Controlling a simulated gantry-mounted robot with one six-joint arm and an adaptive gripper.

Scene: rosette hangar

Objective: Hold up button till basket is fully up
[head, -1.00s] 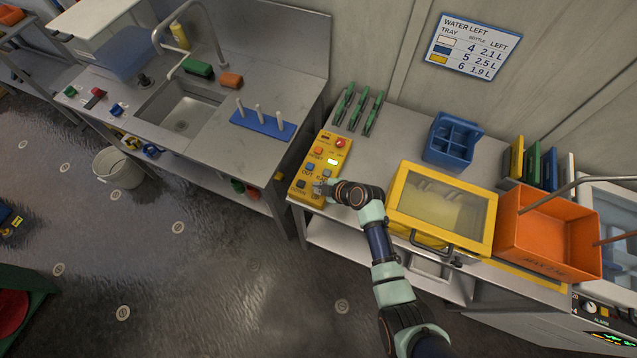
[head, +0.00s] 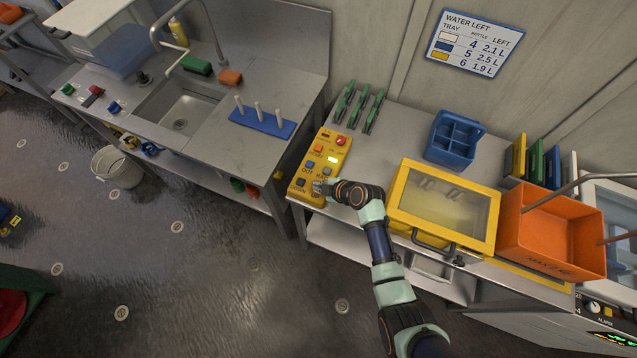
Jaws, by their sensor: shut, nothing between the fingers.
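The yellow control box (head: 323,150) sits at the left end of the bench, with a red knob, a lit display and several labelled buttons. My gripper (head: 318,188) is shut and empty, its tips at the near right part of the panel. It hides the button beneath it, and I cannot tell whether that button is pressed. The button marked DOWN (head: 301,183) shows just left of the tips. An orange open basket (head: 550,262) with a MAX KG label stands on the right of the bench. I cannot tell how its height relates to its full travel.
A yellow box with a clear lid (head: 442,238) stands right of my arm. Upright coloured boards (head: 537,163) stand behind the basket. A sink (head: 180,112) is at left, beyond a gap.

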